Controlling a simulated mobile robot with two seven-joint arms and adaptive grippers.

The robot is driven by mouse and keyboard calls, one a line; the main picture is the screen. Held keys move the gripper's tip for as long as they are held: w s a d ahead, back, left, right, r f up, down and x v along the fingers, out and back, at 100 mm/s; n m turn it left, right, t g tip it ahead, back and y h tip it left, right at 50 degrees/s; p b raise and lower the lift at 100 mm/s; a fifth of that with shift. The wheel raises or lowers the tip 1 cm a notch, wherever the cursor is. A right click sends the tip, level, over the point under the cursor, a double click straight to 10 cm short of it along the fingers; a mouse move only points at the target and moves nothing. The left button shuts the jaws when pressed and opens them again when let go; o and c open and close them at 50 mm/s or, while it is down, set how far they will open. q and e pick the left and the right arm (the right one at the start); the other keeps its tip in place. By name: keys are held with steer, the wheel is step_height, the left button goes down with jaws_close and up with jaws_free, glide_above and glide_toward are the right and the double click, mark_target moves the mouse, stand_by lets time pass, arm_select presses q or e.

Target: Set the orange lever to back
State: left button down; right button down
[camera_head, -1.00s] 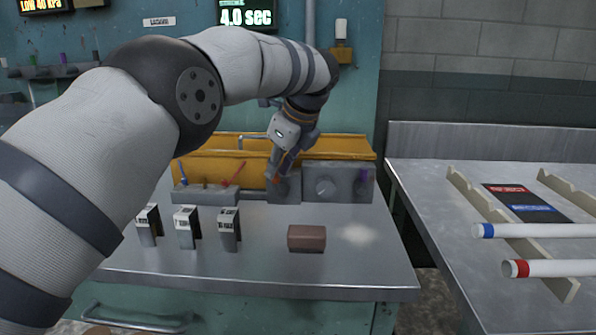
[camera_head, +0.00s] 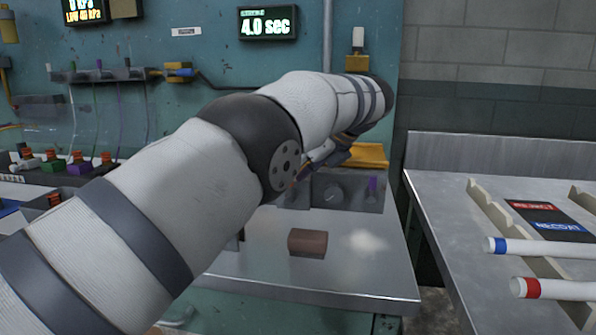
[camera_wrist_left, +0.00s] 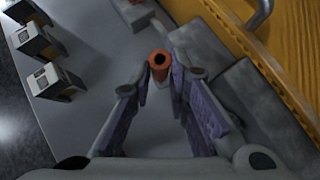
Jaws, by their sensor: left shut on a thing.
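The orange lever (camera_wrist_left: 159,68) shows in the left wrist view as a short orange grip with a dark hole in its end, seen end-on. My left gripper (camera_wrist_left: 162,82) is shut on it, with a purple-grey finger on each side. In the head view my left gripper (camera_head: 316,160) is at the grey control unit (camera_head: 345,192), mostly behind my own arm, and the lever is largely hidden there. My right gripper is in neither view.
A brown block (camera_head: 307,242) lies on the metal bench (camera_head: 350,277). The control unit has a round dial (camera_head: 332,194) and a purple lever (camera_head: 372,186). Small labelled blocks (camera_wrist_left: 50,80) stand on the bench. Tubes (camera_head: 540,246) lie on racks on the right table.

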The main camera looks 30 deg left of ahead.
arm_select(q)
steer(key=shift+a+r, duration=0.1)
steer(key=c, duration=1.5)
jaws_free()
steer(key=shift+c, duration=0.2)
steer(key=s+d+r, duration=0.1)
steer(key=s+d, duration=0.1)
steer(key=d, duration=0.5)
steer(key=s+d+r, duration=0.1)
steer(key=d, duration=0.5)
steer(key=shift+s+d, duration=0.35)
